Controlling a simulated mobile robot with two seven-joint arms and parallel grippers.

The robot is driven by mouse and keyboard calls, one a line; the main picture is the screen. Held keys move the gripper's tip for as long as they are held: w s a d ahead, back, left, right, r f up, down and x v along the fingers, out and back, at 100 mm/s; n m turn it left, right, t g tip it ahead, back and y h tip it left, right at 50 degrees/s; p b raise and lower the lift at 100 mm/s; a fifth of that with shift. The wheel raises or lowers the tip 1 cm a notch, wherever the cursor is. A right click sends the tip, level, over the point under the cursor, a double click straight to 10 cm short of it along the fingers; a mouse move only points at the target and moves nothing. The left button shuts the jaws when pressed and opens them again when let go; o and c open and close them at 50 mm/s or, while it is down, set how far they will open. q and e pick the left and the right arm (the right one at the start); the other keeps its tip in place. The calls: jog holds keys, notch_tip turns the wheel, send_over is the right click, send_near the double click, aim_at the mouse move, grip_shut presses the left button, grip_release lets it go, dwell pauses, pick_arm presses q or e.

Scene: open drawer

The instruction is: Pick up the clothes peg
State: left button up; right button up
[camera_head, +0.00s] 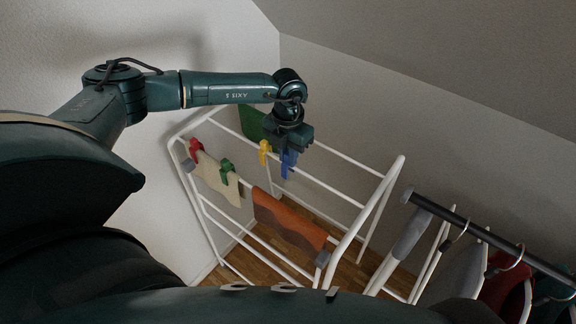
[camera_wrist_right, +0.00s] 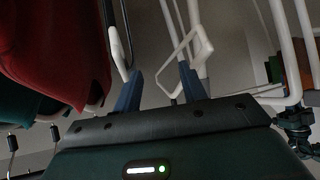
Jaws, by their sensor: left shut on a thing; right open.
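In the head view my left gripper (camera_head: 288,148) reaches down over the far side of the white drying rack. It is shut on a blue clothes peg (camera_head: 288,166), which shows just below the jaws; the exact grip is hard to make out. A yellow peg (camera_head: 265,151) sits on the rack just left of it, by a green cloth (camera_head: 253,122). A green peg (camera_head: 227,171) and a red peg (camera_head: 196,147) are clipped on the nearer rail. My right gripper (camera_wrist_right: 162,85) is open in the right wrist view, with no peg between its fingers.
The white drying rack (camera_head: 329,187) carries a cream cloth (camera_head: 212,176) and an orange-brown cloth (camera_head: 285,222). A dark clothes rail (camera_head: 465,223) with hangers and garments stands at right. In the right wrist view, a red garment (camera_wrist_right: 60,45) hangs close on the left.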

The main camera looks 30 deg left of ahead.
pick_arm(q)
grip_shut()
pick_arm(e)
jog(key=shift+s, duration=0.1)
pick_arm(q)
jog(key=shift+r, duration=0.1)
notch_tip(320, 180, up, 10)
jog(key=shift+f+b, duration=0.1)
jog(key=shift+b, duration=0.75)
pick_arm(e)
jog(key=shift+w+a+f, duration=0.2)
